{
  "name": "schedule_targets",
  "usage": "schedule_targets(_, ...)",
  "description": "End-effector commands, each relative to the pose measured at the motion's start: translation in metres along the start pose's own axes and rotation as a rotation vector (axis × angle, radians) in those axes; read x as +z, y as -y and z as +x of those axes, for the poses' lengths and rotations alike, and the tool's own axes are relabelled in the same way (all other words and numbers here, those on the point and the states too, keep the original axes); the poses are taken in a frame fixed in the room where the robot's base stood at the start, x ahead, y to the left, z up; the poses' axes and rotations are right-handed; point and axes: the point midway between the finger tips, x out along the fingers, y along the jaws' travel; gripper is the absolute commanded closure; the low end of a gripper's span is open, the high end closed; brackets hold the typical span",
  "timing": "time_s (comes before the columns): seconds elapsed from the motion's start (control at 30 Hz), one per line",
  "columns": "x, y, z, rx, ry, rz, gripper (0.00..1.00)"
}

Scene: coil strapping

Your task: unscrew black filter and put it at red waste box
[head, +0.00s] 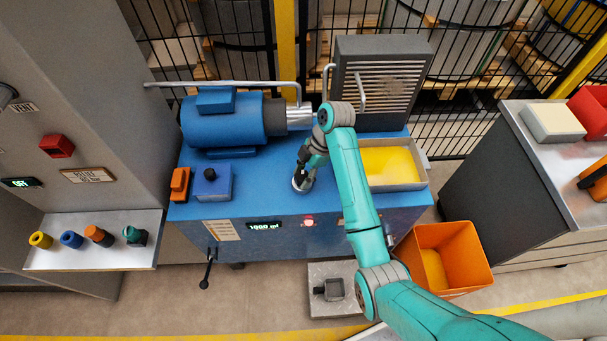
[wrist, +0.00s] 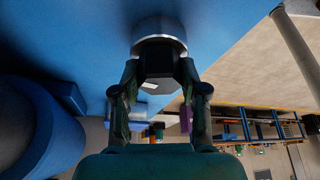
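The black filter (wrist: 158,62) stands upright from a silver ring (wrist: 158,32) on the blue machine top. In the head view, the silver ring (head: 302,184) is near the machine's front edge, and the filter is mostly hidden by my gripper (head: 304,164). My gripper (wrist: 158,78) is around the filter in the wrist view, its fingertips against both sides. It appears shut on it. An orange-red open box (head: 470,268) stands on the floor right of the machine. A smaller red box (head: 590,108) is on the right-hand bench.
A blue motor (head: 220,120) and metal pipe stand behind left of my gripper. A tray of yellow liquid (head: 392,164) is to the right, with a grey vented unit (head: 378,85) behind. Several coloured caps lie on the left shelf (head: 95,252). A small container (head: 334,289) sits on a floor plate.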

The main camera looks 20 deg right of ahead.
Motion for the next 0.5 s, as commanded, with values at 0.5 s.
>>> schedule_targets(0.5, 0.0003, 0.0004, 0.0005, 0.000, 0.000, 0.003, 0.29)
